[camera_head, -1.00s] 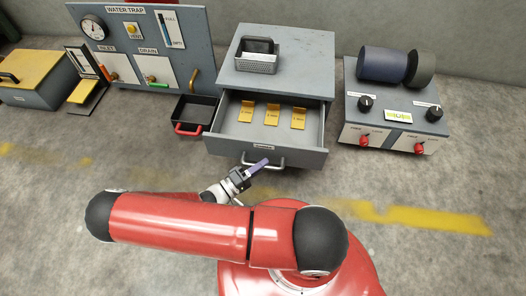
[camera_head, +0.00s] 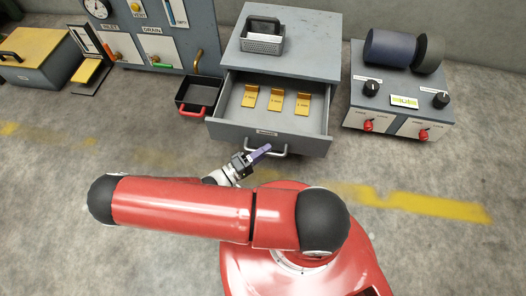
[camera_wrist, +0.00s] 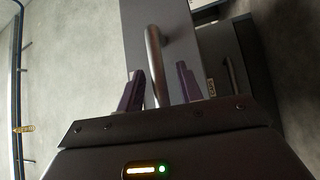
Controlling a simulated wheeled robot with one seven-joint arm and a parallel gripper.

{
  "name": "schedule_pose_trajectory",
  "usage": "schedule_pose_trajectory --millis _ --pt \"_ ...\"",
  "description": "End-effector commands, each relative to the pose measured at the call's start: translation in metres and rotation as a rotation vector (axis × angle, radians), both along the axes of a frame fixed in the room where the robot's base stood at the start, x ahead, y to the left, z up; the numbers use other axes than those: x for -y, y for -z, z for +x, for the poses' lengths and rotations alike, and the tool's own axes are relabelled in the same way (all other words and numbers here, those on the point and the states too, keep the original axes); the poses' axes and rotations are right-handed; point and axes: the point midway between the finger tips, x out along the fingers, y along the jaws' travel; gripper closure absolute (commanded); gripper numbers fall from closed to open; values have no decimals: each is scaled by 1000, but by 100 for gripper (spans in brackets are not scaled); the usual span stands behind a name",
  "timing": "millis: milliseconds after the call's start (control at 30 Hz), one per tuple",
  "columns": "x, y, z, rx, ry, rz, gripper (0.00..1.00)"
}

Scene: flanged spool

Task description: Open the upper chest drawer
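The grey chest (camera_head: 300,40) stands at the back, and its upper drawer (camera_head: 235,128) is pulled well out, showing its inside. The drawer has a pale metal bar handle (camera_head: 279,153) on its front. My gripper (camera_head: 262,151) is at the left part of this handle. In the wrist view the handle (camera_wrist: 154,50) runs down toward the space between the two purple fingers of my gripper (camera_wrist: 161,86). The fingers stand apart, with a gap around the bar. Its lower end is hidden by my gripper body. A lower drawer handle (camera_wrist: 231,78) also shows there.
Yellow brackets (camera_head: 275,98) lie in the drawer. A dark basket (camera_head: 262,38) sits on the chest. A small black tray with a red handle (camera_head: 195,95) is left of the drawer. A control box (camera_head: 398,105) stands right.

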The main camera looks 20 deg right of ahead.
Motion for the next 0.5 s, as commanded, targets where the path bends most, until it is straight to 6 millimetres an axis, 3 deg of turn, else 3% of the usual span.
schedule_pose_trajectory --millis 167,500 --pt "-9 1 -1 0 -3 1 64" --pt "-63 10 -11 0 -3 2 64"
